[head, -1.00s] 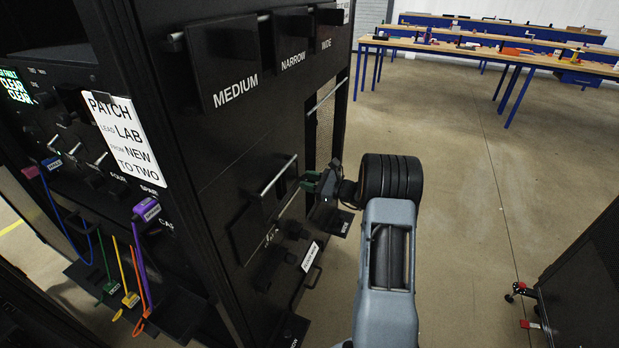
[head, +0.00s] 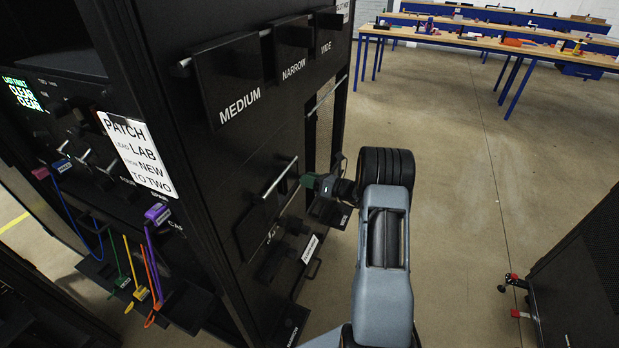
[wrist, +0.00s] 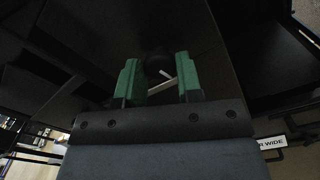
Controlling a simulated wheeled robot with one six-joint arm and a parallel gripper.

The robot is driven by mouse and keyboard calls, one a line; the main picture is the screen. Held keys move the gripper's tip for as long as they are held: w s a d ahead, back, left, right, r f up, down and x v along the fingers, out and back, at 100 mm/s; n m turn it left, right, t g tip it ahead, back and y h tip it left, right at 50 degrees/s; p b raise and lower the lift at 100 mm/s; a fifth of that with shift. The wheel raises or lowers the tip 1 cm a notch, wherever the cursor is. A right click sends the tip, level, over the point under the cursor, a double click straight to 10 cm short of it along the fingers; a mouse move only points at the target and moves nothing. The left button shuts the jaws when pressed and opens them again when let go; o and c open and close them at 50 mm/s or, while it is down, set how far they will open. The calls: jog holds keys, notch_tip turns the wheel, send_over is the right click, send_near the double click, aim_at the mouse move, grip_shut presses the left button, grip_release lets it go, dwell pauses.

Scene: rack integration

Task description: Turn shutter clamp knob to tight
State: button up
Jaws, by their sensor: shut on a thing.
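My gripper (head: 308,181) reaches from the right to the side panel of the black rack in the head view. In the wrist view its two green fingers (wrist: 158,80) stand apart, with a dark round knob (wrist: 158,64) between them, and I take them as shut on it. A pale bar or line (wrist: 166,75) shows by the knob. In the head view the knob is hidden by the gripper and the dark panel, and its turn angle cannot be read.
A silver bar handle (head: 280,178) sits just left of my gripper. Dark blocks marked MEDIUM (head: 230,75), NARROW and WIDE are above. A white label (head: 310,249) is below. Coloured cables hang at the left. Open floor (head: 450,200) lies to the right.

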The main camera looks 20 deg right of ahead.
jog(key=shift+m, duration=0.3)
dwell(0.4)
jog(key=o, duration=0.9)
jog(key=shift+o, duration=0.2)
jog(key=b+v, duration=0.1)
jog(key=v, duration=1.2)
jog(key=shift+s+d, duration=0.25)
jog(key=shift+d, duration=0.05)
